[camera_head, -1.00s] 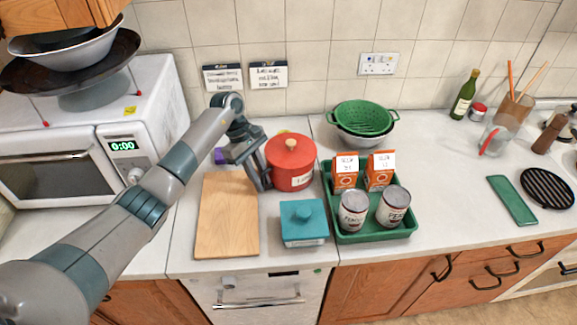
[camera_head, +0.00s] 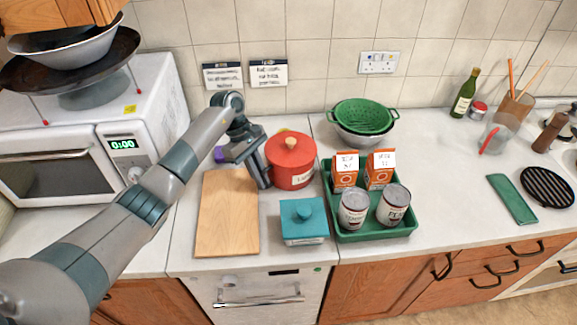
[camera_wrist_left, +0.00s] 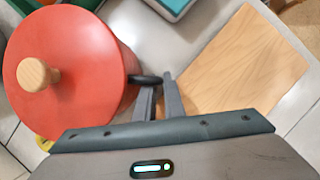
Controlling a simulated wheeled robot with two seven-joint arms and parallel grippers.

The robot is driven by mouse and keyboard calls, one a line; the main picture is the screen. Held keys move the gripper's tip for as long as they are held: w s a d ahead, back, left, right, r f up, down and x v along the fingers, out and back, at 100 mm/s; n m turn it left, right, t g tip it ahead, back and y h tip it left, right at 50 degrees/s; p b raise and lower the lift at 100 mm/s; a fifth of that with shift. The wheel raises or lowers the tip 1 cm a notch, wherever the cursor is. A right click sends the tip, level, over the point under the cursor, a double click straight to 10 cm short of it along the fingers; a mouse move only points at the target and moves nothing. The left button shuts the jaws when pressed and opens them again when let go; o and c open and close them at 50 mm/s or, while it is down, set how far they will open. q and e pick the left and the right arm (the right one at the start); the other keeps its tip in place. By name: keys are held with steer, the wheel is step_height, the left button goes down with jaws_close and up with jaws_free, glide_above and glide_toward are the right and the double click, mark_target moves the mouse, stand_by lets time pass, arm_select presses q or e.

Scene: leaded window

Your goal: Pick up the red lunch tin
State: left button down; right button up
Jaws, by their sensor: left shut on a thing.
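The red lunch tin (camera_head: 290,165) is round with a wooden knob on its lid and a pale label on its front. It stands on the counter, right of the wooden board. In the left wrist view the tin (camera_wrist_left: 70,75) fills the left side, and a dark side handle (camera_wrist_left: 146,79) sticks out towards my fingers. My left gripper (camera_head: 264,182) points down at the tin's left side. In the left wrist view its fingers (camera_wrist_left: 162,85) are shut on that handle. My right gripper is not in view.
The wooden board (camera_head: 228,215) lies just left of the gripper. A teal lidded box (camera_head: 303,228) stands in front of the tin. A green tray (camera_head: 375,233) with cans and cartons is close on the right. A green colander (camera_head: 362,117) stands behind the tray.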

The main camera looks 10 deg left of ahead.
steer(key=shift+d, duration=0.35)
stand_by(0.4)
arm_select(q)
steer(key=shift+w+r, duration=0.1)
steer(key=shift+r, duration=0.05)
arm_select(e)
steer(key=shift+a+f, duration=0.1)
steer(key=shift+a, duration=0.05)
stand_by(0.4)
